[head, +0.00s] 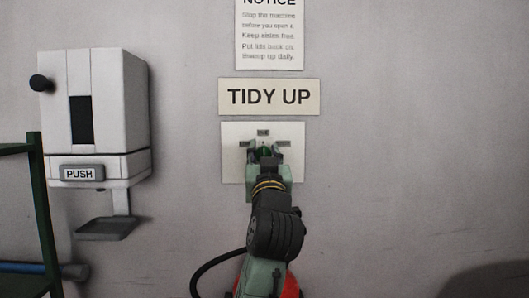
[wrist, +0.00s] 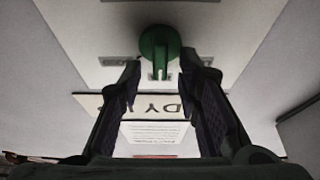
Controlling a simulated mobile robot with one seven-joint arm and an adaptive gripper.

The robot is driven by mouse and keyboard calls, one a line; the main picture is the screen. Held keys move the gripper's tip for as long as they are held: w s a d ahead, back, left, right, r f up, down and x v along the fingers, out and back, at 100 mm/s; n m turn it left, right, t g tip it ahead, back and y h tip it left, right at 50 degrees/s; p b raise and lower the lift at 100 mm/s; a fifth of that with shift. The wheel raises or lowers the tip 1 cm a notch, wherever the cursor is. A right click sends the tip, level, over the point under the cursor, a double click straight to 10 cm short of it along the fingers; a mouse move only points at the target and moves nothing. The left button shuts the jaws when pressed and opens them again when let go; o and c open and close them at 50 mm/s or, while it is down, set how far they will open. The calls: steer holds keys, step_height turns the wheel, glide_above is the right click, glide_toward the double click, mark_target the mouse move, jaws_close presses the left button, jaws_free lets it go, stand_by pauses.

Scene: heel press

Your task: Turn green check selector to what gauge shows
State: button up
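The green selector (wrist: 158,43) is a round knob with a narrow grip bar, on a white plate (wrist: 85,15) in the wrist view. The grip bar lies between the fingertips of my gripper (wrist: 160,74), with a gap on each side. The fingers are open and hold nothing. In the head view my gripper (head: 264,153) is at the wall plate (head: 233,170) and mostly hides the selector. Small grey labels sit above the knob (head: 263,132) and to its sides; their text is unreadable. I see no gauge in either view.
A "TIDY UP" sign (head: 269,97) and a notice (head: 269,35) hang above the plate. A white dispenser (head: 118,105) with a "PUSH" bar and a tray (head: 106,228) is on the left wall. A dark green frame (head: 45,215) stands at far left. The right wall is bare.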

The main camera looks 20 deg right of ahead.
steer(key=shift+c, duration=0.2)
jaws_close()
steer(key=shift+n, duration=0.4)
steer(key=n+y+b, duration=0.1)
steer(key=n+y, duration=0.2)
steer(key=n, duration=0.2)
steer(key=shift+f, duration=0.1)
steer(key=n+y, duration=0.1)
steer(key=n, duration=0.1)
steer(key=n+y+b, duration=0.1)
steer(key=n, duration=0.2)
steer(key=n+y, duration=0.1)
steer(key=n, duration=0.1)
steer(key=shift+a+f+n+g+y, duration=0.1)
steer(key=shift+a+n+g+y, duration=0.2)
steer(key=shift+a+n, duration=0.1)
steer(key=shift+n, duration=0.3)
steer(key=shift+o, duration=0.2)
jaws_free()
